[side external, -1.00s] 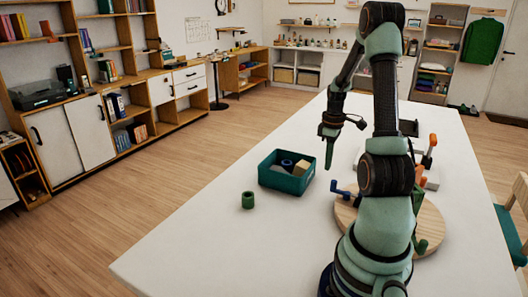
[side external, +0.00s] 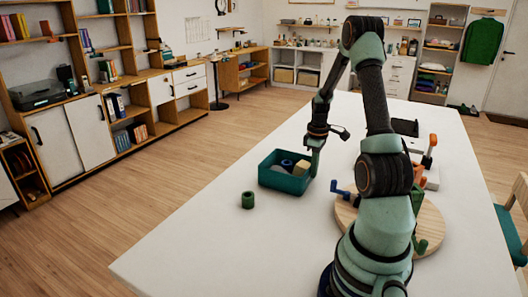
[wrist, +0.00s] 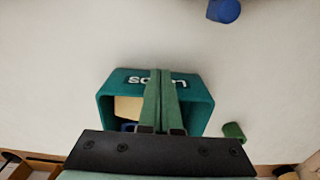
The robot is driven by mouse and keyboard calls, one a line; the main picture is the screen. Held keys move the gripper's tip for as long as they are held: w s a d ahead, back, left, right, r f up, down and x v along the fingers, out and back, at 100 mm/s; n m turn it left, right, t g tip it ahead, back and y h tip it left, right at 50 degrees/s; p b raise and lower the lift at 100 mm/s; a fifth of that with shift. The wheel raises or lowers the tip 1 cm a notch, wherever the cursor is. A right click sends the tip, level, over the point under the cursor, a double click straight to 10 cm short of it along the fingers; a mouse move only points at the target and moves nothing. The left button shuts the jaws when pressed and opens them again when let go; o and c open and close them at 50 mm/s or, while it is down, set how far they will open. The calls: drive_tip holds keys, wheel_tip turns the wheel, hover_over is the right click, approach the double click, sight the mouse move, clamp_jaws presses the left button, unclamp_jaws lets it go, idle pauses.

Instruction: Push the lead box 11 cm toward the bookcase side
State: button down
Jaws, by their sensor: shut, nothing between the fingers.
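The lead box (side external: 284,183) is a teal open-topped box on the white table, with partly hidden white lettering on one wall. It also shows in the wrist view (wrist: 202,105). Inside lie a tan block (side external: 302,167) and a blue round piece (side external: 287,165). My gripper (side external: 314,174) is shut and empty, pointing down at the box's right end, on the side away from the bookcase (side external: 75,125). In the wrist view the closed green fingers (wrist: 161,78) overlap the lettered wall. I cannot tell whether they touch it.
A white block with an orange handle (side external: 432,142) stands farther back. The table's left part is clear.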

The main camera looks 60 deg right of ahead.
drive_tip(key=w, duration=1.1)
drive_tip(key=shift+w, duration=0.4)
drive_tip(key=shift+s, duration=0.6)
drive_tip(key=s, duration=0.2)
drive_tip(key=shift+s, duration=0.35)
wheel_tip(320, 180, up, 9)
drive_tip(key=w+a+r+t, duration=0.1)
drive_tip(key=w+a+r, duration=0.2)
drive_tip(key=a+r, duration=0.35)
drive_tip(key=s+a+r+t, duration=0.2)
drive_tip(key=a, duration=1.2)
drive_tip(key=s+a+r+t, duration=0.2)
drive_tip(key=s+a+r, duration=0.1)
drive_tip(key=a, duration=1.1)
drive_tip(key=shift+a+t, duration=0.2)
drive_tip(key=shift+t, duration=0.1)
